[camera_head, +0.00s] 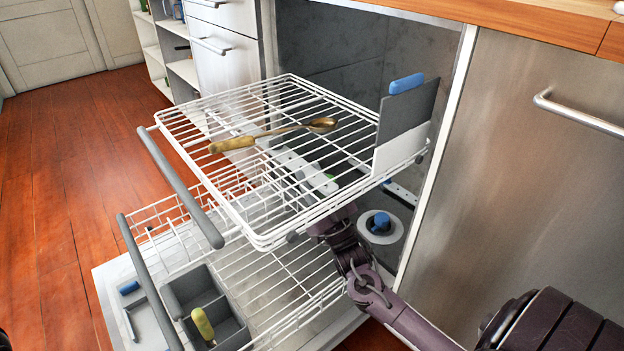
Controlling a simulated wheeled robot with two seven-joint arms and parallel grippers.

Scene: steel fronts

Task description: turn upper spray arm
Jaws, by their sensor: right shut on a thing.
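The dishwasher's white wire upper rack (262,238) is pulled out. Under it, seen through the wires, lies the pale upper spray arm (400,192), a bar with small dark holes; much of it is hidden by the rack. My right arm comes in from the lower right and reaches up beneath the rack. My right gripper (332,205) is under the rack, shut on the spray arm; its fingertips are largely hidden by wires. A small green patch shows beside it. My left gripper is not in view.
A golden spoon (235,143) lies on the upper rack, near a grey panel (405,120) with a blue-topped piece. The lower rack (270,262) is also out, with a grey cutlery basket (230,330). A blue-capped round part (380,223) sits right of my arm. Wooden floor (60,200) is clear at left.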

